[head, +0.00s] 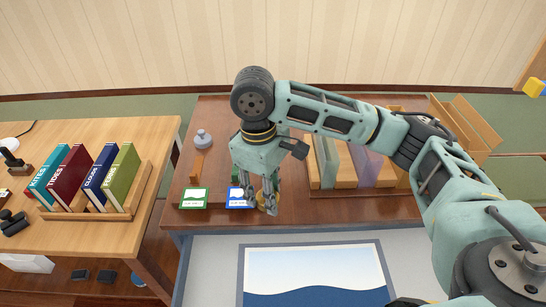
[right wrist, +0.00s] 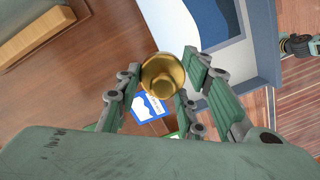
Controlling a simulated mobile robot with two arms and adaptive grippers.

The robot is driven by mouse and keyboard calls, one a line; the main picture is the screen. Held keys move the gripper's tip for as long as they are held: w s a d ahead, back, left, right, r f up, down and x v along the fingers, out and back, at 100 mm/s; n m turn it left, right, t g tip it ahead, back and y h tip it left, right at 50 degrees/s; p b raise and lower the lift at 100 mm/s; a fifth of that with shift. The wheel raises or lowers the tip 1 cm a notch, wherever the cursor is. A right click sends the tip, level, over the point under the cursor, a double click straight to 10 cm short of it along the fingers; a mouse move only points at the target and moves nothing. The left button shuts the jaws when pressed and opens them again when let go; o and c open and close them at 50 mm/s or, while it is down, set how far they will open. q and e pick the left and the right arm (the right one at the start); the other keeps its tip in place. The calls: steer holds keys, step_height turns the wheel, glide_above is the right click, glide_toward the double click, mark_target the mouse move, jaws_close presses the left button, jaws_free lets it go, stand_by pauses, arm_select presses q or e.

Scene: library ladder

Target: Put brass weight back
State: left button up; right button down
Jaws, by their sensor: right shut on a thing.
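The brass weight (right wrist: 163,74) is a round gold knob-like piece. My right gripper (head: 268,203) is shut on it, with a finger on each side in the right wrist view (right wrist: 160,90). In the head view the weight (head: 270,208) shows partly between the fingertips, over the front edge of the brown desk (head: 300,212). I cannot tell the weight's exact height. My left gripper is not in view.
A grey knobbed piece (head: 203,138) is on the desk's left. A wooden rack with dividers (head: 345,165) stands right. A side table (head: 90,135) carries books; a gap separates it from the desk.

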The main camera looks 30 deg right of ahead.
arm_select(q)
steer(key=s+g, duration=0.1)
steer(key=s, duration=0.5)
arm_select(e)
steer(key=w+d+n+t+p, duration=0.1)
steer(key=w+d+n, duration=0.4)
steer(key=w+n, duration=0.5)
steer(key=w+d+n+t, duration=0.1)
steer(key=w+d+n, duration=0.6)
steer(key=n, duration=0.6)
steer(key=f, duration=0.2)
steer(key=a+f+p, duration=0.1)
steer(key=f, duration=0.2)
steer(key=w+f+p, duration=0.1)
steer(key=f, duration=0.2)
steer(key=shift+a+f, duration=0.2)
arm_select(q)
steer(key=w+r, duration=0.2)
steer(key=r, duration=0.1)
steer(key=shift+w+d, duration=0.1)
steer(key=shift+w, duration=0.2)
arm_select(e)
steer(key=shift+f, duration=0.4)
steer(key=c, duration=1.2)
jaws_free()
steer(key=shift+f, duration=0.1)
